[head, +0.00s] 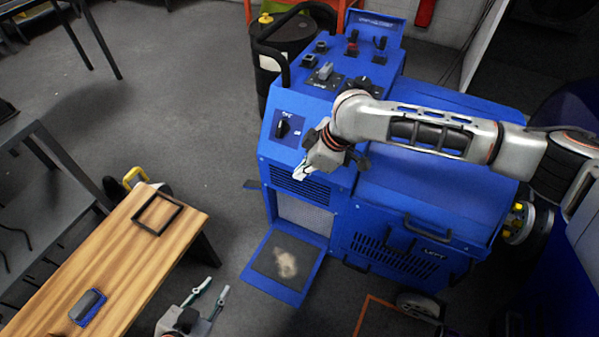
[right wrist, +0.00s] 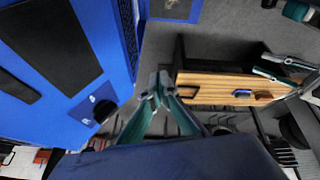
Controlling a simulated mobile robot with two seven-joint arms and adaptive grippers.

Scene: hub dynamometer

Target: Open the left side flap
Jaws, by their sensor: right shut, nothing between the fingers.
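The left side flap (head: 428,265) is the lower blue side panel of the machine marked "LEFT", with vent slots and dark handles. It looks shut in the head view. My right gripper (head: 301,174) is shut and empty in front of the machine's front face, apart from the side flap. In the right wrist view its closed fingertips (right wrist: 158,84) point past the machine toward the bench. My left gripper (head: 214,288) is open and empty low beside the bench; it also shows open in the right wrist view (right wrist: 277,67).
A front flap (head: 285,290) hangs open near the floor with a pale patch on it. A wooden bench (head: 120,265) holds a black frame (head: 158,214) and a blue-edged block (head: 88,307). A dark drum (head: 285,40) stands behind the machine.

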